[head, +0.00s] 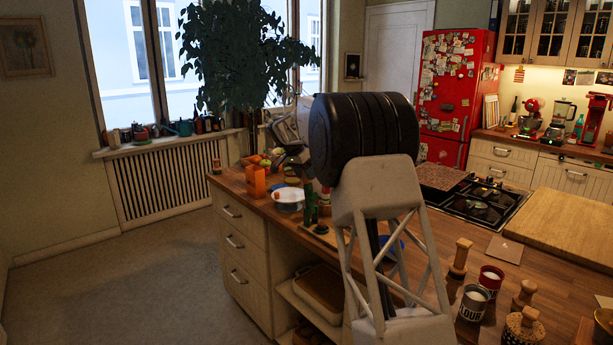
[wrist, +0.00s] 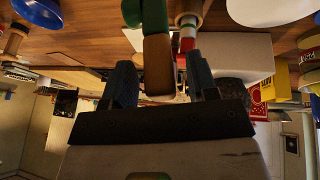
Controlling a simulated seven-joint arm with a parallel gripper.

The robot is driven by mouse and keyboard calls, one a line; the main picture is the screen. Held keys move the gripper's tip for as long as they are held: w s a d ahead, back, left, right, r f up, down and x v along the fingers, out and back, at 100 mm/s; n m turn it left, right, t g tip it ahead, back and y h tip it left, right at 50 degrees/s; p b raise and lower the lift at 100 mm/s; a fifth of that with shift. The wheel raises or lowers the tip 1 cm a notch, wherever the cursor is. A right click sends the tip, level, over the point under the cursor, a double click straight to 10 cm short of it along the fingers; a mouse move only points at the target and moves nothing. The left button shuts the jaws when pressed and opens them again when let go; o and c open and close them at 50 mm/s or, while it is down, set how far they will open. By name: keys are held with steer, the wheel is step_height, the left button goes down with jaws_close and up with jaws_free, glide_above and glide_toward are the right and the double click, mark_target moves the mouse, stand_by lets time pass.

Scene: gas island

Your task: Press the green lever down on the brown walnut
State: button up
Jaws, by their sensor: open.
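My gripper (wrist: 160,64) shows in the wrist view with its two dark fingers apart. A brown upright piece (wrist: 157,66) shows between the fingers, with a green part (wrist: 156,18) adjoining it; I cannot tell whether either finger touches it. In the head view a green upright object (head: 309,203) stands on the island near the white plate, partly hidden by my arm. I cannot make out for sure which part is the lever. A brown walnut cannot be told apart in either view.
A white plate (head: 287,198) and an orange box (head: 256,182) stand on the wooden counter. A red, white and green striped object (wrist: 187,38) is close to one finger. A gas hob (head: 487,202), a flour tin (head: 473,302) and a cutting board (head: 575,222) lie to the right.

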steer(key=shift+w+d+f, duration=0.1)
steer(key=shift+d+f, duration=0.05)
steer(key=shift+f, duration=0.2)
jaws_close()
